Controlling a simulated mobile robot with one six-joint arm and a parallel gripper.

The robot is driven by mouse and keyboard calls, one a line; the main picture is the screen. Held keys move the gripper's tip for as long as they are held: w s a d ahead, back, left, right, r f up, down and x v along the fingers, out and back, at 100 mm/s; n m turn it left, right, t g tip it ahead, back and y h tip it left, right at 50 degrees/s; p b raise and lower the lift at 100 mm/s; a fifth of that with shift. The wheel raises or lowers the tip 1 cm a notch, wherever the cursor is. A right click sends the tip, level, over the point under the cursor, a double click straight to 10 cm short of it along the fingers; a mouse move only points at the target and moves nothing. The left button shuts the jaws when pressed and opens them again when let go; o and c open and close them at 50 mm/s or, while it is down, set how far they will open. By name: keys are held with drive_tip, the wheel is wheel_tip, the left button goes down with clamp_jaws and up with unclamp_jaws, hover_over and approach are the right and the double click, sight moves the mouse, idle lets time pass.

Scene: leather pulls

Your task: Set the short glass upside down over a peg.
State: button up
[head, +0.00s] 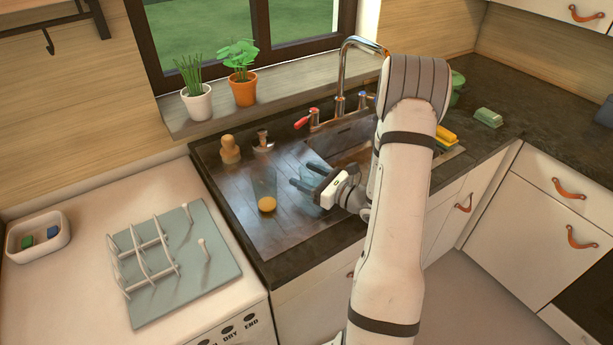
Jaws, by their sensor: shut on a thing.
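My gripper (302,178) is over the sink's drainboard, its dark fingers pointing left. It is shut on a bluish see-through glass (311,174), which I take to be the short glass. The fingers and wrist hide part of it, so I cannot tell which way up it is. A rack on a grey-blue mat (174,306) stands on the white top at the left. Two short white pegs rise from the mat's right side: a far peg (188,213) and a near peg (204,248). Both pegs are bare.
A taller clear glass (264,180) stands on the drainboard, with a yellow round thing (267,204) at its foot. A wooden-handled brush (230,150) and a plug-like item (263,141) stand behind. White wire holders (145,256) fill the mat's left part. A faucet (341,75) rises behind the sink.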

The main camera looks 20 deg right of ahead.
drive_tip(key=o, duration=1.1)
drive_tip(key=b+v, duration=0.1)
drive_tip(key=v, duration=1.1)
drive_tip(key=shift+b, duration=0.35)
